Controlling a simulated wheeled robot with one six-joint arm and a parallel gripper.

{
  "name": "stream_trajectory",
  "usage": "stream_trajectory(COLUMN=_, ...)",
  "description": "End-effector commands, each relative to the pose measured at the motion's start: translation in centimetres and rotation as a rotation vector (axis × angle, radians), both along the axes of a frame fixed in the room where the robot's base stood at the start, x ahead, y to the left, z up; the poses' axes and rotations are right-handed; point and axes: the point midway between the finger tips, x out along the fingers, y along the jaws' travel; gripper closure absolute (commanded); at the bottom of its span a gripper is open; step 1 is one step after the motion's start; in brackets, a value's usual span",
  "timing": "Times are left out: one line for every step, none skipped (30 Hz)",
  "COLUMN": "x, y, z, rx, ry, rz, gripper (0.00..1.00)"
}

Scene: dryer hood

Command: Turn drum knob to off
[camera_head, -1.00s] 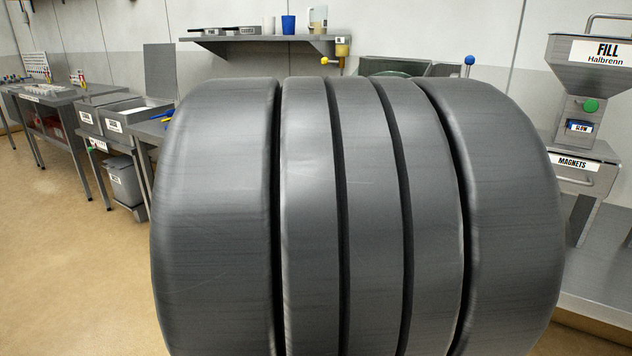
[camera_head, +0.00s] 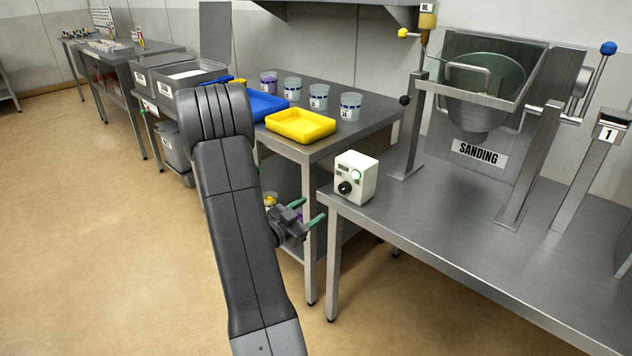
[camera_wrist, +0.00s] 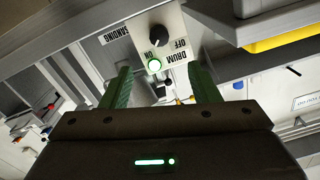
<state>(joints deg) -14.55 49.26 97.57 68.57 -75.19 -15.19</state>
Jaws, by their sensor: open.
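The drum knob (camera_head: 345,188) is a small black round knob on the front of a white control box (camera_head: 365,172). The box stands at the left front corner of a grey metal bench. I cannot tell which way the knob points. My gripper (camera_head: 308,212) has green fingers, is open and empty, and hangs left of the box, apart from it. The fingers also show in the wrist view (camera_wrist: 163,85).
The metal drum (camera_head: 485,105) with a SANDING sign stands on the bench (camera_head: 430,215) behind the box. A second table to the left bears a yellow tray (camera_head: 300,125), a blue tray (camera_head: 264,105) and several cups. The floor at left is clear.

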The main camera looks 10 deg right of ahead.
Motion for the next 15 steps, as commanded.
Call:
stream_trajectory(x=-0.1, y=0.0, z=-0.2, rx=-0.01, ry=-0.003, rz=-0.021, gripper=0.45)
stream_trajectory(x=-0.2, y=-0.1, z=-0.3, rx=-0.015, ry=-0.004, rz=-0.03, gripper=0.45)
stream_trajectory(x=-0.3, y=-0.2, z=-0.4, rx=-0.019, ry=-0.006, rz=-0.039, gripper=0.45)
stream_trajectory(x=-0.2, y=-0.3, z=-0.4, rx=-0.02, ry=-0.007, rz=-0.044, gripper=0.45)
stream_trajectory(x=-0.2, y=-0.4, z=-0.4, rx=-0.022, ry=-0.008, rz=-0.046, gripper=0.45)
stream_trajectory(x=0.0, y=-0.7, z=-0.4, rx=-0.021, ry=-0.009, rz=-0.048, gripper=0.45)
stream_trajectory(x=0.2, y=-1.0, z=-0.4, rx=-0.021, ry=-0.009, rz=-0.048, gripper=0.45)
stream_trajectory(x=0.5, y=-1.3, z=-0.4, rx=-0.02, ry=-0.009, rz=-0.048, gripper=0.45)
stream_trajectory(x=0.9, y=-1.8, z=-0.4, rx=-0.02, ry=-0.009, rz=-0.048, gripper=0.45)
stream_trajectory(x=1.2, y=-2.3, z=-0.3, rx=-0.021, ry=-0.009, rz=-0.048, gripper=0.45)
stream_trajectory(x=1.5, y=-2.7, z=-0.3, rx=-0.021, ry=-0.009, rz=-0.048, gripper=0.45)
stream_trajectory(x=2.1, y=-3.4, z=-0.4, rx=-0.02, ry=-0.009, rz=-0.049, gripper=0.45)
stream_trajectory(x=2.5, y=-3.9, z=-0.4, rx=-0.021, ry=-0.009, rz=-0.048, gripper=0.45)
stream_trajectory(x=2.8, y=-4.5, z=-0.4, rx=-0.021, ry=-0.009, rz=-0.048, gripper=0.45)
stream_trajectory(x=3.4, y=-5.2, z=-0.4, rx=-0.021, ry=-0.008, rz=-0.048, gripper=0.45)
